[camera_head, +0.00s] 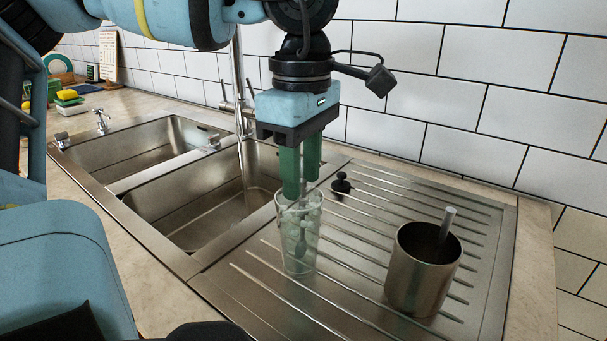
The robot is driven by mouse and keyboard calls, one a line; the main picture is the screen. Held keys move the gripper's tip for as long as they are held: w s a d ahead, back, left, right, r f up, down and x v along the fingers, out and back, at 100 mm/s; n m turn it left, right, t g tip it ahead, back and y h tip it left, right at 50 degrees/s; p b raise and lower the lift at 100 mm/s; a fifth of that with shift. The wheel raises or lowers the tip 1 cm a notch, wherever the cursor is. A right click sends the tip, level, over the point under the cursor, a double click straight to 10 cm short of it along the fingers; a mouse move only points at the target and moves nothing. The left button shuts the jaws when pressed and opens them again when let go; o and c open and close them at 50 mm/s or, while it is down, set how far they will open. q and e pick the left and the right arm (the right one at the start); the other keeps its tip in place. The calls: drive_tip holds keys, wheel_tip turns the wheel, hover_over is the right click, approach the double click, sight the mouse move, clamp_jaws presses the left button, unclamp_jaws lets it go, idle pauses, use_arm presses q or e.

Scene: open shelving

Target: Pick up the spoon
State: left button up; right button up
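A clear drinking glass (284,251) stands upright on the metal drainer beside the sink. A slim grey item that looks like the spoon (302,224) stands inside it, blurred by the glass. My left gripper (302,192) points straight down over the glass, its green fingertips at the rim around the upper end of that item. The fingers are close together with a narrow gap; whether they grip it is hidden. A metal cup (416,276) stands to the right with a pale rod-like handle (447,222) sticking out; its lower end is hidden. My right gripper is not in view.
The double sink (142,158) with a tall tap (241,100) lies left of the glass. A small black plug (341,184) sits behind the glass on the drainer. A tiled wall (480,80) closes off the back. Sponges (67,96) are far left.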

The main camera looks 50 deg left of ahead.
use_arm(q)
drive_tip(key=shift+f, duration=0.1)
clamp_jaws()
idle(0.3)
